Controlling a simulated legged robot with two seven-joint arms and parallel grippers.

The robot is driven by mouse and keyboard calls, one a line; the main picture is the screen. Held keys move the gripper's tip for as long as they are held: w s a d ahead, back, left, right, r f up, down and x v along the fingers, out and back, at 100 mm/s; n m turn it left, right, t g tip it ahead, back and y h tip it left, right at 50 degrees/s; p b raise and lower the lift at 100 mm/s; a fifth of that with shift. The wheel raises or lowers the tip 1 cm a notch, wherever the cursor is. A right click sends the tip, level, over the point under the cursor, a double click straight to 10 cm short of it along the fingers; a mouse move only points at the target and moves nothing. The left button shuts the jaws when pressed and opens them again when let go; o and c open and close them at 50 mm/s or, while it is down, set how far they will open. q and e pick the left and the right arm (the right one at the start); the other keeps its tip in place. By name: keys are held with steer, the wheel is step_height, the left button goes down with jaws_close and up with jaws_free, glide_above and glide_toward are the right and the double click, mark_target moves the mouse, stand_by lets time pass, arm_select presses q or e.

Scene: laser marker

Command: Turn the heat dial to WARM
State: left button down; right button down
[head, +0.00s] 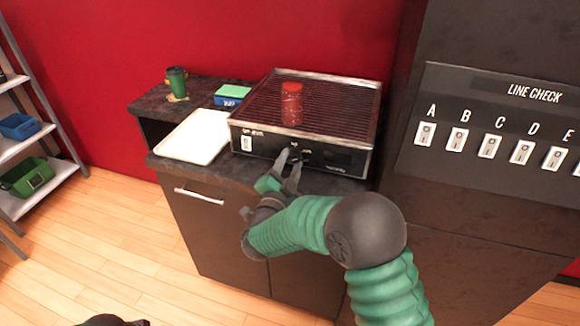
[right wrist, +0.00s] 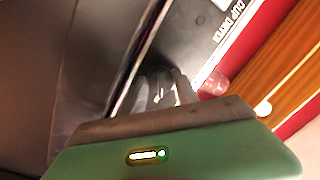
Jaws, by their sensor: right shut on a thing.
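The grill (head: 330,88) stands on the counter, with a dark control panel on its front. The heat dial (head: 301,155) is on that panel, largely hidden by my fingers. My right gripper (head: 290,160) reaches the panel from the front and is shut on the dial. In the right wrist view, the fingers (right wrist: 164,88) meet the panel close up, blurred. The dial's pointer and its WARM mark are too small and covered to read. My left gripper is not in view.
A red jar (head: 291,104) stands on the grill grate. A white switch (head: 247,143) is at the panel's left. A white tray (head: 196,137), a green cup (head: 177,83) and a blue-green box (head: 232,95) are to the left. A switch panel (head: 490,110) is at right.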

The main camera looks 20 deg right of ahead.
steer(key=shift+f, duration=0.15)
steer(key=c, duration=0.9)
jaws_free()
steer(key=shift+a, duration=0.1)
steer(key=v, duration=1.6)
steer(key=shift+s+a, duration=0.15)
steer(key=shift+s, duration=0.2)
